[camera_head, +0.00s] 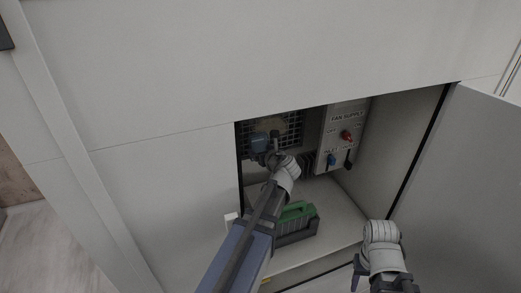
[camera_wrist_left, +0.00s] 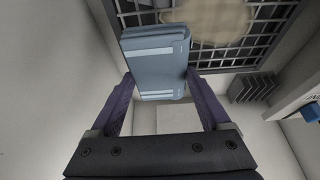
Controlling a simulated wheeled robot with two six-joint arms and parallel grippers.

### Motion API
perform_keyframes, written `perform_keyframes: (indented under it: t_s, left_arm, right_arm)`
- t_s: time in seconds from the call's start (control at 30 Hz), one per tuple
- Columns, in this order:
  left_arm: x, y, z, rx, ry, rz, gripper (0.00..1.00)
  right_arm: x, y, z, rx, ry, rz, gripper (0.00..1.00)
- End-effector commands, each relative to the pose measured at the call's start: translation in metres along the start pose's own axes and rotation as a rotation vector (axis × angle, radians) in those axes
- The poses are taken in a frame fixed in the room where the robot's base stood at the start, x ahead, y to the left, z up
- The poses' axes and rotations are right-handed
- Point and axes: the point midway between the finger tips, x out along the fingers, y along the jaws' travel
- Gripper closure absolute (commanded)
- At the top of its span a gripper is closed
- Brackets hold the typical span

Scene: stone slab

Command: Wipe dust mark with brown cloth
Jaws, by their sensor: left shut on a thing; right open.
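My left gripper (camera_head: 264,152) reaches into the open cabinet and is shut on a folded blue-grey cloth (camera_wrist_left: 155,62). In the left wrist view the cloth sits between the purple fingers (camera_wrist_left: 159,78). A tan, roundish dust mark (camera_wrist_left: 212,16) lies on a dark wire grille (camera_wrist_left: 255,50) at the back; it also shows in the head view (camera_head: 268,124). The cloth overlaps the mark's left edge in the wrist view; I cannot tell whether they touch. No brown cloth is visible. My right gripper (camera_head: 358,272) is low at the right, partly out of frame, with one purple finger showing; it is open.
A green-topped toolbox-like case (camera_head: 296,212) stands on the cabinet floor below my left wrist. A grey panel marked fan supply (camera_head: 345,125) has a red knob (camera_head: 346,135) and a blue knob (camera_head: 331,159). The cabinet door (camera_head: 460,190) stands open at right.

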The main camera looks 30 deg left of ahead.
Motion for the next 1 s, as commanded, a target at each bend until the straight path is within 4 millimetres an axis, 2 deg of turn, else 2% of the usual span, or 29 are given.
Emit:
perform_keyframes:
  t_s: [0.63,1.0]
  left_arm:
    - [0.049,-0.001,0.021,0.0,0.0,0.001,0.64]
    - [0.054,0.0,0.022,0.0,0.0,0.0,0.64]
  right_arm:
    - [0.0,0.0,0.0,0.0,0.0,0.0,0.5]
    - [0.0,0.0,0.0,0.0,0.0,0.0,0.5]
